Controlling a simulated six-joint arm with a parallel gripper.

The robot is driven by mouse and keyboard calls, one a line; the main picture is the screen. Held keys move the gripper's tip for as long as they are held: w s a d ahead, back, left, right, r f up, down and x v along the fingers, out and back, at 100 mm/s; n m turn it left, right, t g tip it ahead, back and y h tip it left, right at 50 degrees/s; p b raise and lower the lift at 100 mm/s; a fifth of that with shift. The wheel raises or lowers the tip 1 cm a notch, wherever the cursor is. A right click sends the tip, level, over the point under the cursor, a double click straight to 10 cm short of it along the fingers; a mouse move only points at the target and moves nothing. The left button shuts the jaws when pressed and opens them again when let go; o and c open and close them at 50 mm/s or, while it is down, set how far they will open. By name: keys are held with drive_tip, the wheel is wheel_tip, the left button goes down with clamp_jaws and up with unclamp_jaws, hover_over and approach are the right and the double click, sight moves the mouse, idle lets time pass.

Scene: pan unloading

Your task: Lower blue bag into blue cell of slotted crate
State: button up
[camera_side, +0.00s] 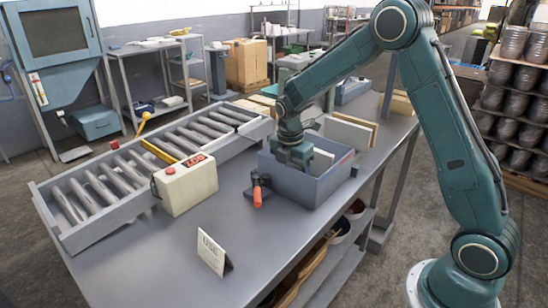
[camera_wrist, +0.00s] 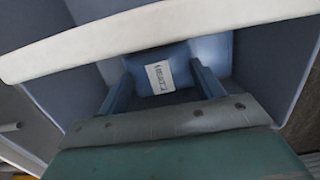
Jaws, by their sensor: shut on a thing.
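The slotted crate (camera_side: 318,188) is a grey-blue open box on the metal table in the side view, with a pale divider (camera_side: 322,160) inside. My gripper (camera_side: 294,158) reaches down into its left part. In the wrist view my gripper (camera_wrist: 160,82) has its two blue fingers on either side of the blue bag (camera_wrist: 186,55), shut on it. The bag carries a white printed label. Grey-blue crate walls surround it, and a pale divider edge (camera_wrist: 150,28) crosses above it. The side view hides the bag. I cannot tell whether it touches the cell floor.
A roller conveyor (camera_side: 120,180) runs along the left, with a cream control box (camera_side: 186,185) beside it. A tool with an orange handle (camera_side: 257,195) lies just left of the crate. A folded sign (camera_side: 213,252) stands near the front. Flat panels (camera_side: 348,133) stand behind the crate.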

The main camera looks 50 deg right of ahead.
drive_tip(key=shift+f, duration=0.45)
idle(0.3)
drive_tip(key=o, duration=1.1)
drive_tip(key=shift+r, duration=0.2)
drive_tip(key=r, duration=0.4)
drive_tip(key=a+r, duration=0.1)
drive_tip(key=r, duration=0.8)
drive_tip(key=shift+a+r, duration=0.2)
drive_tip(key=shift+a, duration=0.15)
